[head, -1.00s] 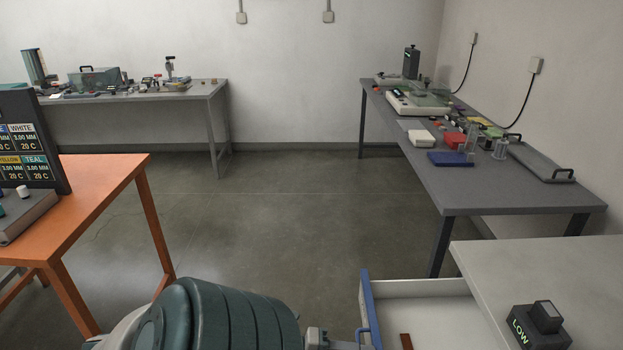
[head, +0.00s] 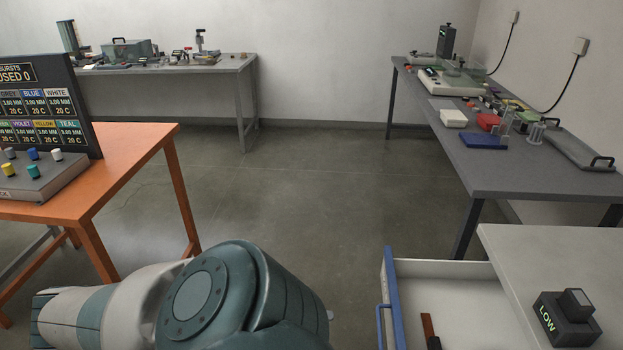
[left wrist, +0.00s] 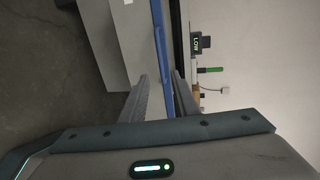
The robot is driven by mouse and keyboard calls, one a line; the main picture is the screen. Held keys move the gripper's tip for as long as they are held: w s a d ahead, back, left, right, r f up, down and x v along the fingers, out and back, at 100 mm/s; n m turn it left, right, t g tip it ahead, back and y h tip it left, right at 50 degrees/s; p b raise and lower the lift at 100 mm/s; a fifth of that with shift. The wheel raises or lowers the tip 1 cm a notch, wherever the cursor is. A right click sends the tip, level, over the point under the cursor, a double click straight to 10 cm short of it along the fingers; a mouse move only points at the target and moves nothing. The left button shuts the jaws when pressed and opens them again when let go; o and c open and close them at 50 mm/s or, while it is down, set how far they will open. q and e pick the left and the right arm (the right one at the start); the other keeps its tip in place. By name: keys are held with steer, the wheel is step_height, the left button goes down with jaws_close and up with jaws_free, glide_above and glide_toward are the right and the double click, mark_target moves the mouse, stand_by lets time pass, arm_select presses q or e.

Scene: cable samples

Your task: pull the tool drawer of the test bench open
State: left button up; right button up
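The tool drawer (head: 460,303) of the test bench (head: 550,250) stands open at the lower right of the head view. Its blue front (head: 391,285) and blue handle (head: 380,325) face left. In the left wrist view the blue front (left wrist: 161,40) runs as a strip that shows between the fingers. My left gripper (left wrist: 160,77) is open, its two fingers apart with nothing seen gripped. In the head view my left arm hides most of that gripper, and the handle shows clear of it. My right gripper is not in view.
A brown tool with a black end (head: 430,330) lies in the drawer. A black block marked LOW (head: 568,318) stands on the bench top. An orange table (head: 110,175) with a display board (head: 45,105) is at left. Open floor (head: 290,200) lies between it and the drawer.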

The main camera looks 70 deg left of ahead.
arm_select(q)
steer(key=shift+v, duration=0.85)
steer(key=shift+f, duration=0.1)
steer(key=w+d+f+n+g+y, duration=0.3)
steer(key=f+n, duration=0.4)
steer(key=f, duration=0.6)
steer(key=w+d+f+n+y, duration=0.1)
steer(key=d+f+n+y, duration=0.5)
steer(key=f, duration=0.6)
steer(key=d+f+n+g+h, duration=0.1)
steer(key=d+f+n+g, duration=0.1)
steer(key=d+f, duration=0.3)
steer(key=w+d+f+n+g+h, duration=0.1)
steer(key=d+f, duration=0.4)
steer(key=d, duration=0.5)
steer(key=w+d+f+n+g+h, duration=0.1)
steer(key=d+f+n+g+h, duration=0.1)
steer(key=d, duration=0.6)
step_height(320, 180, down, 3)
steer(key=shift+w+d+r+n+g, duration=0.1)
steer(key=shift+w+d+n+g, duration=0.3)
steer(key=shift+n, duration=0.7)
steer(key=shift+s+a, duration=0.2)
steer(key=shift+a, duration=0.05)
